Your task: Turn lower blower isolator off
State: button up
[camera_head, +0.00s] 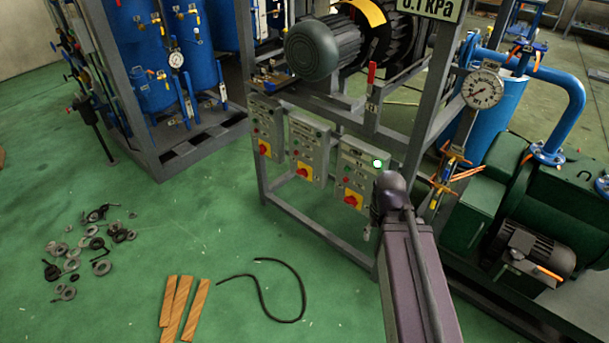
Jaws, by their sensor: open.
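Three grey control boxes hang in a row on the steel frame, each with a red knob on a yellow plate. These isolator switches are on the left box (264,149), the middle box (304,171) and the right box (352,199). The labels are too small to read, so I cannot tell which is the lower blower isolator. A pale lamp (377,163) glows on the right box. My arm rises from the bottom right, and its dark joint overlaps the right edge of the right box. My gripper cannot be made out.
A grey motor (324,47) sits on the frame above the boxes. A green pump (500,205) and a pressure gauge (482,88) stand at the right. A black hose (262,285), wooden strips (183,308) and loose rings lie on the green floor, which is otherwise open.

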aim_at(302, 173)
jog(key=u, duration=0.05)
jog(key=i, duration=1)
jog(key=z, duration=0.05)
